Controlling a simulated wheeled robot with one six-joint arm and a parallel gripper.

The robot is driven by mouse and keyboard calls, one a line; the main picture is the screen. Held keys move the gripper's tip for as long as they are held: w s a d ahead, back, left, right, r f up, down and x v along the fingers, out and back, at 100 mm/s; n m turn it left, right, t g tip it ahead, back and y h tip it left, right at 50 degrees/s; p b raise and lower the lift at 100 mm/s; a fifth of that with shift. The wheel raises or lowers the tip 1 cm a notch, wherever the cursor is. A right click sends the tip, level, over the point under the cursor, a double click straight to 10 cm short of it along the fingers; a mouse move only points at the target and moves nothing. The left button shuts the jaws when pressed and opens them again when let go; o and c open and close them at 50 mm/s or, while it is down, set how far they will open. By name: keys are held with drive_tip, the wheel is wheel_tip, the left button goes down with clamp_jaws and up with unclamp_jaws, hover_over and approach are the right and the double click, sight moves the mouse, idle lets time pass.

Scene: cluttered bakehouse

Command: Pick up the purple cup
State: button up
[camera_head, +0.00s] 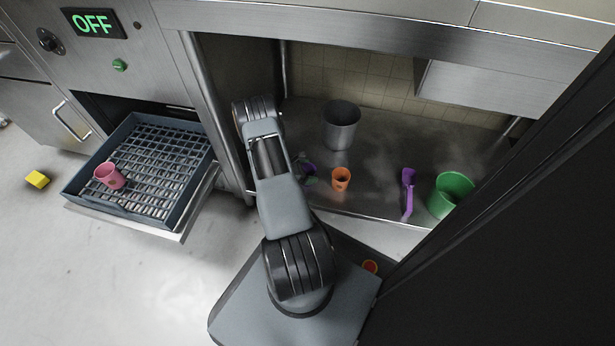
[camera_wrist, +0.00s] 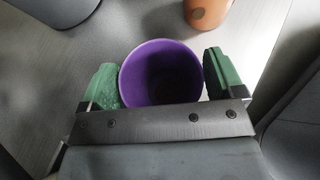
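The purple cup (camera_wrist: 162,72) stands mouth up between my gripper's two green finger pads in the wrist view. The pads meet its rim on both sides, with no clear gap. My gripper (camera_wrist: 162,80) looks shut on it. The cup's near lower side is hidden behind the gripper's dark bar. In the head view the cup (camera_head: 309,169) is small and partly hidden beside my arm, with the green fingers of my gripper (camera_head: 307,172) around it, over the metal counter. I cannot tell whether its base touches the counter.
An orange cup (camera_head: 341,179) stands close to the right of the purple cup. A grey metal pot (camera_head: 341,126) is behind; a purple utensil (camera_head: 407,190) and green bucket (camera_head: 450,195) are farther right. A pink cup (camera_head: 110,176) sits on the pulled-out rack (camera_head: 160,165) at left.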

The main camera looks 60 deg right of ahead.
drive_tip(key=c, duration=0.7)
drive_tip(key=shift+r, duration=0.1)
